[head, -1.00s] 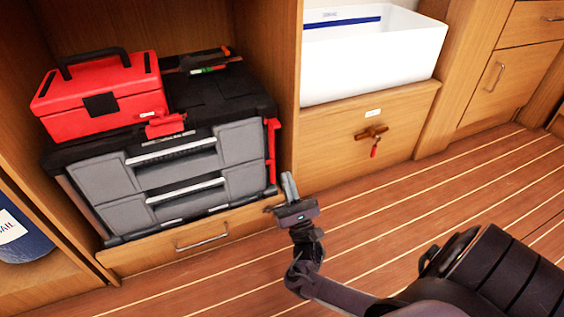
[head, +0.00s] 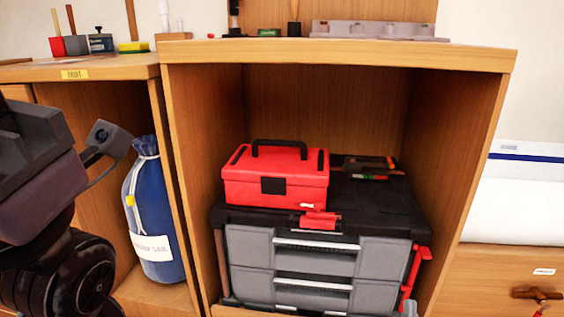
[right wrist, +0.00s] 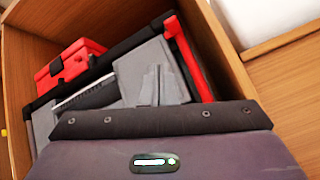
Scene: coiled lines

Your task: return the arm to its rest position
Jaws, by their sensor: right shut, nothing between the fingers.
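Only the tip of my right gripper (head: 409,309) shows in the head view, at the bottom edge below the red side handle of the grey-drawered tool chest. In the right wrist view its two fingers (right wrist: 155,85) are together with nothing between them. They appear in front of the chest's grey drawer fronts; whether they touch is unclear. My left arm (head: 45,190) fills the left edge of the head view, folded close to me. I cannot make out its fingers.
The tool chest (head: 320,282) stands in an open wooden cabinet (head: 335,55), with a red toolbox (head: 275,190) on it. A blue bag (head: 150,215) stands in the left bay. A white bin (head: 515,205) sits at right above a drawer (head: 490,275).

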